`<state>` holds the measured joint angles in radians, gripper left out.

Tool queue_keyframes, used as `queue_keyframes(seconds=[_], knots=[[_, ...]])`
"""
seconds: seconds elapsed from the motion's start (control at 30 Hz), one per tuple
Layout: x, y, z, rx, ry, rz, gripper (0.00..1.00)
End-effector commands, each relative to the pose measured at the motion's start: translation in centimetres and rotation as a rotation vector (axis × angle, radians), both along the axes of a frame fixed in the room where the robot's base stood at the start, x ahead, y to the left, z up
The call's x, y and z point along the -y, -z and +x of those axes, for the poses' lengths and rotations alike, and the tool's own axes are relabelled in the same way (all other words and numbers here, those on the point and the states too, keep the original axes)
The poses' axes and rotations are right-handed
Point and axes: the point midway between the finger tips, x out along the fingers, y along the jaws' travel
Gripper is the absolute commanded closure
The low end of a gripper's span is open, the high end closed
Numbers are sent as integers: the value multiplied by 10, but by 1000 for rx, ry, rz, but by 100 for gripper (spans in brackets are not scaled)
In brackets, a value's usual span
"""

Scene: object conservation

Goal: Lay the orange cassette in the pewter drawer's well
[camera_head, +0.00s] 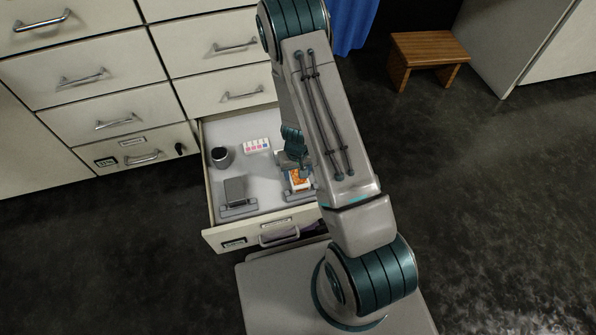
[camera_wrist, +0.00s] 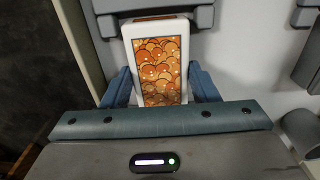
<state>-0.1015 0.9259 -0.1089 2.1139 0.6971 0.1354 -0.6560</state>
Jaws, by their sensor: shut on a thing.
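The orange cassette (camera_wrist: 160,72), white-framed with an orange scale-like pattern, is between the two blue fingers of my gripper (camera_wrist: 160,84), which is shut on it. In the head view the cassette (camera_head: 299,181) shows inside the open drawer (camera_head: 212,215), at its right side, partly hidden by my arm. A grey fixture (camera_wrist: 155,18) lies right at the cassette's far end in the wrist view. I cannot tell whether the cassette touches it or rests in a well. My gripper (camera_head: 297,166) is low over the drawer.
In the drawer are a dark cup (camera_head: 221,157), a white pack with coloured marks (camera_head: 257,145) and another grey fixture (camera_head: 236,193) at the front left. Closed cabinet drawers (camera_head: 95,85) stand behind. A wooden stool (camera_head: 429,49) is at the back right.

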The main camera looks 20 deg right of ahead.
Motion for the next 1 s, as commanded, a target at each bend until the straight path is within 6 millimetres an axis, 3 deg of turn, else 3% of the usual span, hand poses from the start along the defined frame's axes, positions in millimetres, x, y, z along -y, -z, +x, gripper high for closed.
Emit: queue_keyframes(seconds=[0.07,0.1,0.17,0.57,1.0], knots=[[0,4,0,0,0,0,72],[0,3,0,0,0,0,40],[0,3,0,0,0,0,24],[0,-5,0,0,0,0,24],[-1,-95,0,2,-2,0,24]])
